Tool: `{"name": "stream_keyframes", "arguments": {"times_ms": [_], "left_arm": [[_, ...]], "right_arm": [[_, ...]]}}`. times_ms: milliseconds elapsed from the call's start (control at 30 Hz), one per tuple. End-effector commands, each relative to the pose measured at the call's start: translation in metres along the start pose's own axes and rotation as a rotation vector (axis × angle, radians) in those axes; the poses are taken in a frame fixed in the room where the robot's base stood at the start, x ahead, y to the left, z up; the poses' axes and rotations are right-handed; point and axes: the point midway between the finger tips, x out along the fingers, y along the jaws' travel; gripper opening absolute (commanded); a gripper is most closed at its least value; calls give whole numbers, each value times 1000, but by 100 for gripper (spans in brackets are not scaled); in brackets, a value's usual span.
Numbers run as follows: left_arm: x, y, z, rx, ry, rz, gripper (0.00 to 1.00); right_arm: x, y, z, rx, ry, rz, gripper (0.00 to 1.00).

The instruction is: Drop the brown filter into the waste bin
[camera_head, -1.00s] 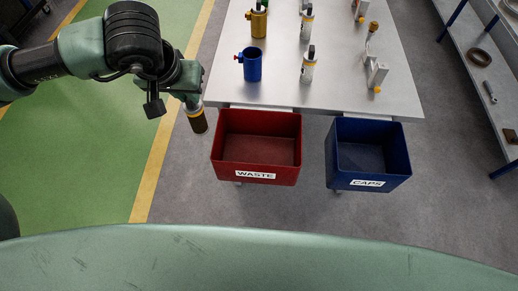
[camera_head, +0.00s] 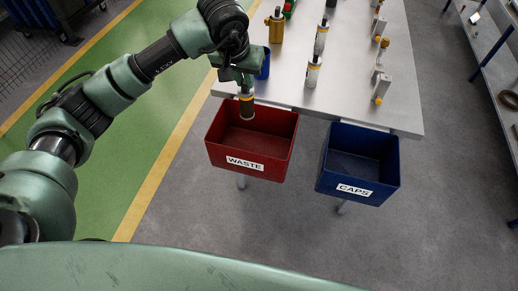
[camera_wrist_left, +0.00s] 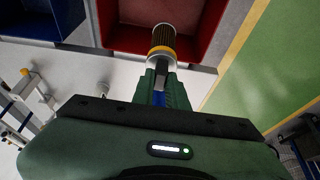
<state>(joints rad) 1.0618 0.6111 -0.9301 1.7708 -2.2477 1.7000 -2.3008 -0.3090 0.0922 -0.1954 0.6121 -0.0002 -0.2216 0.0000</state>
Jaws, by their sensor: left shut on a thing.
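The brown filter (camera_head: 246,106) has a pale top with a yellow band and hangs upright from my left gripper (camera_head: 245,88). My left gripper is shut on its upper end. The red bin (camera_head: 249,165) labelled WASTE hangs at the table's front edge, and its inside looks empty. In the head view the filter is over the back part of this bin's opening. In the left wrist view the filter (camera_wrist_left: 164,42) shows its brown pleated body in front of the red bin's inside (camera_wrist_left: 196,25). My right gripper is not in view.
A blue bin (camera_head: 357,177) labelled CAPS hangs to the right of the red one. A shelf stands at the far right.

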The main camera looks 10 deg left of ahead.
Motion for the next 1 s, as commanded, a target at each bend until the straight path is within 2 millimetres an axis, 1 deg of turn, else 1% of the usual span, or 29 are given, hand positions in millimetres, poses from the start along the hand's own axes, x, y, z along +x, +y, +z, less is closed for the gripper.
{"name": "stream_keyframes", "arguments": {"times_ms": [33, 100, 233, 367, 500, 600, 733, 767, 800, 833, 867, 1000], "left_arm": [[9, 0, 4, 0, -1, 1, 0], [17, 1, 8, -1, -1, 2, 0], [30, 1, 13, -1, 0, 1, 0], [38, 1, 16, 1, 1, 2, 0], [41, 1, 17, 0, 2, 1, 0], [41, 1, 17, 0, 2, 1, 0], [41, 1, 17, 0, 2, 1, 0], [41, 1, 17, 0, 2, 1, 17], [41, 1, 17, 0, 2, 1, 28], [41, 1, 17, 0, 2, 1, 36], [41, 1, 17, 0, 2, 1, 39], [41, 1, 17, 0, 2, 1, 39]], "right_arm": [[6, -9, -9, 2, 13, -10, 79], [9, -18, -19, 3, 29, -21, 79], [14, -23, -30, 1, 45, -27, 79], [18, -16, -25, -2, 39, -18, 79], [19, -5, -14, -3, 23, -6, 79], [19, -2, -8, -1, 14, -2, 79], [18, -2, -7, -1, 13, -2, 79], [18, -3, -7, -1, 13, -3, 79], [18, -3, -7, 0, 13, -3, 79], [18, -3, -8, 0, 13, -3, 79], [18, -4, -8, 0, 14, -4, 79], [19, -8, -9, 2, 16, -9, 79]]}}
